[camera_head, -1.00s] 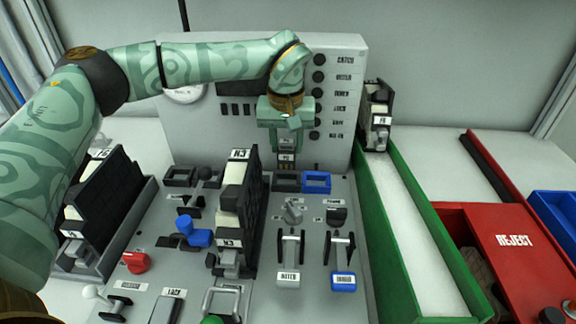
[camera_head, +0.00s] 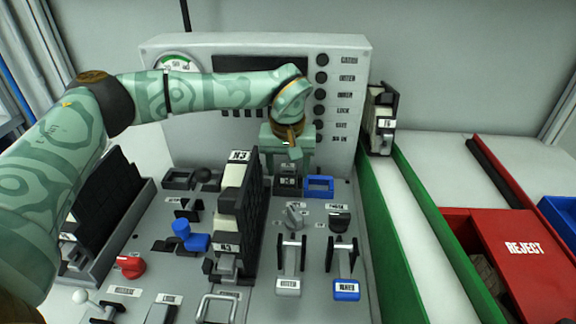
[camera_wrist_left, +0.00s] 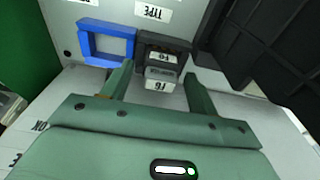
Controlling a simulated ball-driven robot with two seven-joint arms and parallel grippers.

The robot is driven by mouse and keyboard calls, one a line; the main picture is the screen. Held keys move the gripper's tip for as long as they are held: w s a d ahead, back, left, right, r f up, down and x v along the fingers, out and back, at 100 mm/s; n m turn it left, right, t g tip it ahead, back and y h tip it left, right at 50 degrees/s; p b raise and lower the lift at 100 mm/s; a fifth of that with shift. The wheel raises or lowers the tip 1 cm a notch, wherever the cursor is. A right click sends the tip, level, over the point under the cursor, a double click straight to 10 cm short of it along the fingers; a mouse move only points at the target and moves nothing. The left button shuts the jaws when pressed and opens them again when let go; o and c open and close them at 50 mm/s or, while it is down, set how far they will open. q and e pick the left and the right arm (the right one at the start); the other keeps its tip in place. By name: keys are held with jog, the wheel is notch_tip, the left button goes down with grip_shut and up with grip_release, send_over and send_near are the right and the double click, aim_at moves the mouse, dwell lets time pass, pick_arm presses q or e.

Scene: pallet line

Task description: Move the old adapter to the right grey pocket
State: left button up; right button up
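The old adapter (camera_wrist_left: 160,76) is a small dark block with pale labels. In the left wrist view it stands at the dark grey pocket (camera_wrist_left: 187,50), beside the blue pocket (camera_wrist_left: 84,42). In the head view the adapter (camera_head: 288,170) appears low in the right grey pocket (camera_head: 279,192), left of the blue pocket (camera_head: 319,194); how deep it sits is hard to tell. My left gripper (camera_head: 289,170) is around the adapter. Its fingers (camera_wrist_left: 160,76) are open, with a visible gap on each side. My right gripper is not in view.
A tall black-and-white module (camera_head: 236,205) stands left of my left gripper. The grey control box (camera_head: 345,125) is behind it. Levers with clamps (camera_head: 342,260) stand in front. A green-walled channel (camera_head: 398,255) and a red reject bin (camera_head: 515,265) are at the right.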

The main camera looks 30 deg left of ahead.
aim_at(288, 177)
pick_arm(q)
notch_tip(288, 177, up, 12)
jog(key=s+p, duration=0.1)
jog(key=p, duration=0.3)
jog(key=shift+s+d, duration=0.2)
jog(key=shift+d, duration=0.1)
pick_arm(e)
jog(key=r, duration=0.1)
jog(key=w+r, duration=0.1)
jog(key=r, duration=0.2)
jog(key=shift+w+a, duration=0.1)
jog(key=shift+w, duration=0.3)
